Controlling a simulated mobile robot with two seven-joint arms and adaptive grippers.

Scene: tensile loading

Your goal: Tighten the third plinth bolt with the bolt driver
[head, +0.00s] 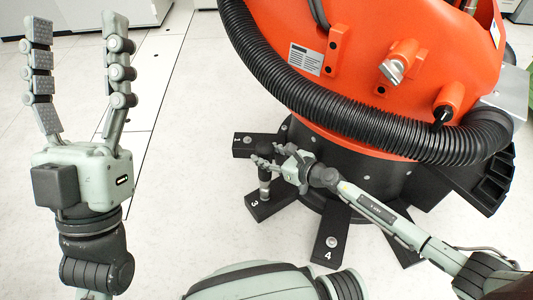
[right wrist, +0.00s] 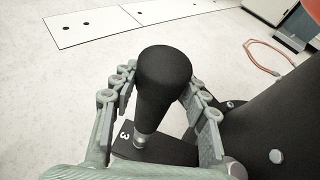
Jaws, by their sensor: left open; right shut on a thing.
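The bolt driver (right wrist: 163,78) has a thick black handle and a silver lower end. My right gripper (head: 268,158) is shut on its handle, with fingers on both sides in the right wrist view. The driver (head: 265,179) stands roughly upright over the black plinth foot marked 3 (head: 258,210). Its silver end (right wrist: 144,138) comes down at that foot next to the number. The third bolt itself is hidden under the driver, and I cannot tell whether the tip sits on it. My left gripper (head: 78,30) is open and empty, raised over the floor.
The orange robot (head: 375,50) stands on a black round plinth with several radiating feet. Foot 4 (head: 328,250) shows its bolt, as does another foot (head: 245,141) further back. A black corrugated hose (head: 330,100) curves above my right arm. The pale floor at left is clear.

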